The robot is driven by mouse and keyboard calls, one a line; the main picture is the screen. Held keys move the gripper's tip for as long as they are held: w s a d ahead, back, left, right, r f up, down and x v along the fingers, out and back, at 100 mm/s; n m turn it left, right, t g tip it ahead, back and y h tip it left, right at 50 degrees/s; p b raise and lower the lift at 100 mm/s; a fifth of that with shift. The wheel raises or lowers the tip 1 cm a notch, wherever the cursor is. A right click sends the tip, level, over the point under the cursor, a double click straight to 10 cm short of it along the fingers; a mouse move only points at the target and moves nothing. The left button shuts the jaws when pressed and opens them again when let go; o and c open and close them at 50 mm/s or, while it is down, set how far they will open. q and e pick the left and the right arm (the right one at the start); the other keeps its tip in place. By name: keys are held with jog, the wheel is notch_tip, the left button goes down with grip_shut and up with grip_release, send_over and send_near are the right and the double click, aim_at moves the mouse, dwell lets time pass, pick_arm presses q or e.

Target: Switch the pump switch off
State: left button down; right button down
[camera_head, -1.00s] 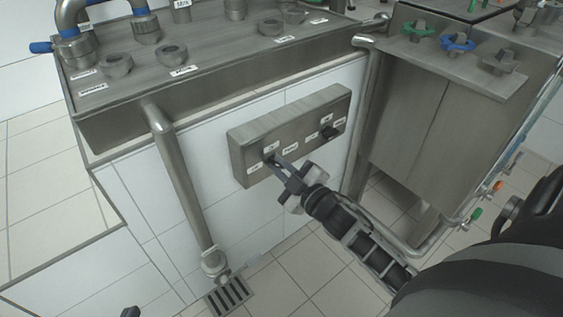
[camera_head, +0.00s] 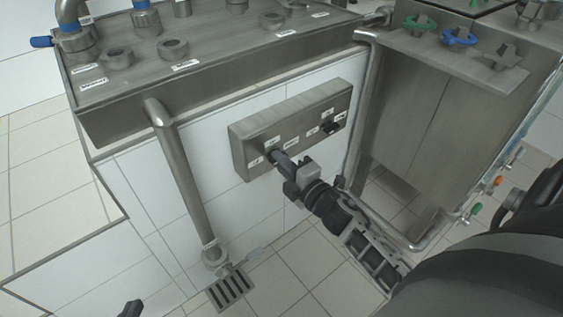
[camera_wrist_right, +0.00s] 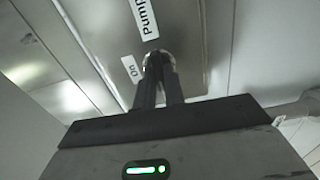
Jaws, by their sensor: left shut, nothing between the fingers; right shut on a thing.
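The grey metal switch panel (camera_head: 262,130) is mounted on the white tiled wall under the counter. The pump switch is at its left part, mostly hidden by my right gripper (camera_head: 276,154). In the right wrist view the two dark fingers (camera_wrist_right: 159,62) are shut on the switch, and its round metal rim (camera_wrist_right: 158,52) shows at their tips. A "Pump" label (camera_wrist_right: 144,16) and an "On" label (camera_wrist_right: 131,68) are beside it. Which way the switch is set cannot be seen. My left gripper (camera_head: 131,308) shows only as a small dark tip at the bottom left, away from the panel.
A second, black switch (camera_head: 328,126) sits at the panel's right end. A vertical pipe (camera_head: 183,180) runs down left of the panel to a floor drain (camera_head: 230,289). A metal cabinet (camera_head: 415,120) with coloured valve handles stands close on the right.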

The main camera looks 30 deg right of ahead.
pick_arm(q)
jog(key=shift+r, duration=0.15)
pick_arm(e)
jog(key=shift+n, duration=0.4)
pick_arm(q)
jog(key=shift+s+f, duration=0.1)
jog(key=shift+f, duration=0.1)
pick_arm(e)
jog(key=c, duration=1.5)
grip_release()
jog(key=shift+s, duration=0.15)
pick_arm(q)
jog(key=shift+a+f+g+y+p, duration=0.15)
jog(key=shift+f+g+y+p, duration=0.15)
jog(key=shift+f+g+p, duration=0.35)
pick_arm(e)
jog(key=shift+s+d, duration=0.2)
jog(key=shift+s, duration=2.4)
jog(key=shift+s+d, duration=0.25)
jog(key=shift+s, duration=2.4)
jog(key=shift+s+d, duration=0.2)
jog(key=shift+s, duration=2.4)
pick_arm(q)
jog(key=shift+r, duration=0.15)
